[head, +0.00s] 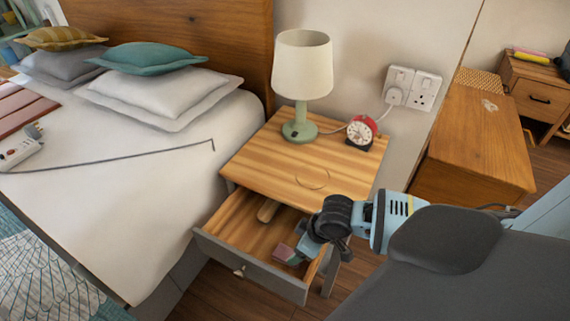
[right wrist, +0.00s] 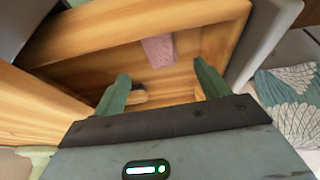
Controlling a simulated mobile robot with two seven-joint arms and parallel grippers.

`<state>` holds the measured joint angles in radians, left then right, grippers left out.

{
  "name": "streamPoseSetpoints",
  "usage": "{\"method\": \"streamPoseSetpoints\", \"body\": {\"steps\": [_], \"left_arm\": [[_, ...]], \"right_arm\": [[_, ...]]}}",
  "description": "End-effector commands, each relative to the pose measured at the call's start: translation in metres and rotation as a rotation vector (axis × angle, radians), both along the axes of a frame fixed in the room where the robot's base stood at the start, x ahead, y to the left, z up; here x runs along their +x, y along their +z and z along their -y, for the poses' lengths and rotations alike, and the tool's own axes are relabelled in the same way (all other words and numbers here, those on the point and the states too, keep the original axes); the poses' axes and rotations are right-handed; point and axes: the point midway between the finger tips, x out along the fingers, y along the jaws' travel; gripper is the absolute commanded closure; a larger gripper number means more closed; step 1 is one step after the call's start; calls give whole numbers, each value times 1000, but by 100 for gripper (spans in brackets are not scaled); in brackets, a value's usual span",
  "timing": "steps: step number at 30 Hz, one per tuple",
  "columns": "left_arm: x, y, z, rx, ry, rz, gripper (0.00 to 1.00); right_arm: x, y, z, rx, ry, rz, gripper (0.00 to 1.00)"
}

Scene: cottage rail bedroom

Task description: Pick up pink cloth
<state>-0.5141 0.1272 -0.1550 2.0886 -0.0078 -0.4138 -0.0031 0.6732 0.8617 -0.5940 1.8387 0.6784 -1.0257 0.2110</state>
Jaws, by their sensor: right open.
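The pink cloth (head: 286,254) lies in the open drawer (head: 222,248) of the wooden nightstand. In the right wrist view, the pink cloth (right wrist: 158,49) is a small folded piece on the drawer floor, beyond the fingertips. My right gripper (right wrist: 161,84) is open and empty, its two green fingers apart and pointing down into the drawer. In the head view my right gripper (head: 298,250) is over the drawer's right part, close to the cloth and partly covering it. My left gripper is not in view.
A wooden piece (head: 268,210) lies at the drawer's back. The nightstand top (head: 255,160) overhangs the drawer and holds a lamp (head: 302,75) and a red alarm clock (head: 361,131). The bed (head: 120,190) stands to the left. A wooden cabinet (head: 480,135) is at right.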

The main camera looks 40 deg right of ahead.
Motion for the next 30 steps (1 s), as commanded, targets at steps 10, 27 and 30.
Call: {"method": "streamPoseSetpoints", "body": {"steps": [10,27,30], "left_arm": [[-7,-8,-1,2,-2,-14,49],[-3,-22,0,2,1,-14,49],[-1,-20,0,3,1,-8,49]], "right_arm": [[9,-24,-4,0,0,1,25],[21,-73,-11,1,-1,1,25],[22,-75,-11,0,1,1,25]]}}
